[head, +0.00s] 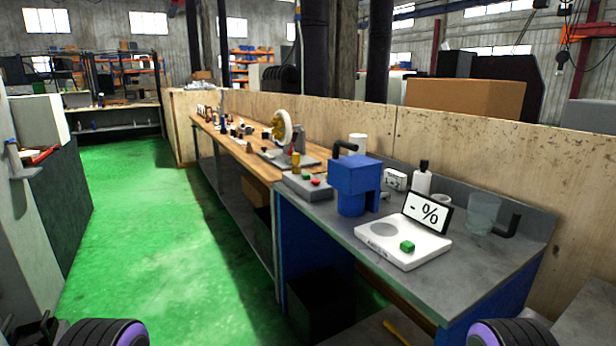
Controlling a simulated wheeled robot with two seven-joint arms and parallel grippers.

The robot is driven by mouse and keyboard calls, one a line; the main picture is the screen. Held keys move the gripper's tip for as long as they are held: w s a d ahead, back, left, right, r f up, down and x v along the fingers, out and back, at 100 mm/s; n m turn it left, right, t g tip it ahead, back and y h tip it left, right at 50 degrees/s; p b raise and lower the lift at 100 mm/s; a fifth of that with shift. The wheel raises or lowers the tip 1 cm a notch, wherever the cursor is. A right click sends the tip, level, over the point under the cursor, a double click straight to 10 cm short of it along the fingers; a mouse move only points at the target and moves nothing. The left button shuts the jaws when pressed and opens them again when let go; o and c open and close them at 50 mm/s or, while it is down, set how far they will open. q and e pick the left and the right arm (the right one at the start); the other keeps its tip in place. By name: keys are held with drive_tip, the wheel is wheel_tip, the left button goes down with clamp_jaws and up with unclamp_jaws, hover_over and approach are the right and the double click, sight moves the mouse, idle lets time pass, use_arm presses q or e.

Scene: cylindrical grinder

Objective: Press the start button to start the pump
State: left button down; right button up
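A grey control box (308,190) sits on the grey worktop, left of a blue pump-like unit (353,180). On its top are a green button (306,176), which looks like the start button, and a red button (316,182) beside it. Whether either is pressed cannot be told at this size. Neither of my grippers is in view. Only dark rounded arm parts of mine with purple rings show at the bottom edge, left and right, well apart from the control box.
A white scale (385,254) with a green block (407,246) and a display sign (428,212) stands at the front of the grey worktop (490,266). A glass beaker (483,213) and white bottle (422,180) stand behind. The green floor (150,230) is open to the left.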

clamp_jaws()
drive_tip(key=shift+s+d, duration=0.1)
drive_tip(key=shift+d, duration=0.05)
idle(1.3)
